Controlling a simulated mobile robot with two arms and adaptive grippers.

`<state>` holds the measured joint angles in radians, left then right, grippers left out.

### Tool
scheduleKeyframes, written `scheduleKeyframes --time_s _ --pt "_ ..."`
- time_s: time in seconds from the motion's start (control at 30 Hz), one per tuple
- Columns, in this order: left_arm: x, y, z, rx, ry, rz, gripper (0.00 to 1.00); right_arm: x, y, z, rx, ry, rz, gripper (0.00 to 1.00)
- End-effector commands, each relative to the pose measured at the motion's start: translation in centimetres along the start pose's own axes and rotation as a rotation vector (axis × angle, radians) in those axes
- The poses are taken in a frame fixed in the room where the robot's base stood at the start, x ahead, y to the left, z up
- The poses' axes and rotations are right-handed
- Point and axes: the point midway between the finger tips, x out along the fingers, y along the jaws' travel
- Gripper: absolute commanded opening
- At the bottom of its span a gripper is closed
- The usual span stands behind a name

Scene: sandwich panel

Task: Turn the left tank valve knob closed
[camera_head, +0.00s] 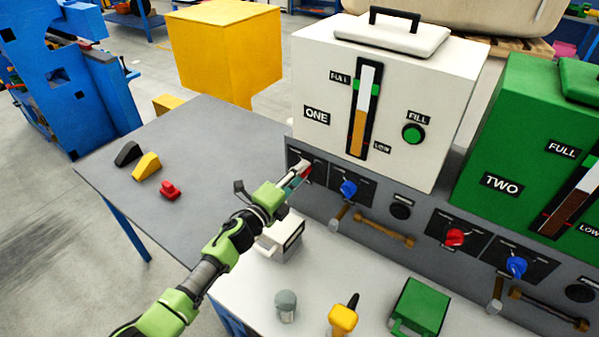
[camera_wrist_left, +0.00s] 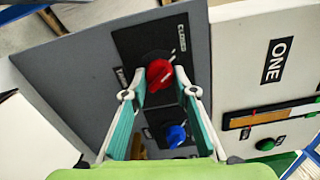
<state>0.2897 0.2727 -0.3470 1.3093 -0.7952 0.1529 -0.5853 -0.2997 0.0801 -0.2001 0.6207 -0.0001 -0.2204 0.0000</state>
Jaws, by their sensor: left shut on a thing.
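The left tank (camera_head: 385,85) is a white box labelled ONE, standing on the grey panel. Its red valve knob (camera_wrist_left: 159,73) sits on a black plate (camera_wrist_left: 175,38) marked CLOSED, at the panel's left end. My left gripper (camera_wrist_left: 160,82) is shut on the red knob, with one finger on each side of it. In the head view the left gripper (camera_head: 299,174) reaches the panel below the tank and mostly hides the knob. I cannot tell the knob's exact angle. My right gripper is not in view.
A blue knob (camera_head: 348,188) sits close to the right of the red one. A green tank (camera_head: 530,150) marked TWO has its own red knob (camera_head: 455,237) and blue knob (camera_head: 516,266). Small loose parts lie on the grey table (camera_head: 200,130) and the white front surface.

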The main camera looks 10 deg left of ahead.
Motion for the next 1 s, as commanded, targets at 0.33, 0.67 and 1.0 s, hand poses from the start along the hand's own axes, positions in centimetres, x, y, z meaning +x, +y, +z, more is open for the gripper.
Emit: scheduleKeyframes --time_s 0.33,0.67,1.0 --pt "0.01 -0.04 0.01 -0.142 0.000 0.000 0.05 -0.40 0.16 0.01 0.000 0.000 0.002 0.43" --pt "0.01 -0.03 0.00 -0.171 0.000 0.000 0.05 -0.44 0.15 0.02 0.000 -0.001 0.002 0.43" --pt "0.02 -0.04 -0.01 -0.170 0.000 0.000 0.43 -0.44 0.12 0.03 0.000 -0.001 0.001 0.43"
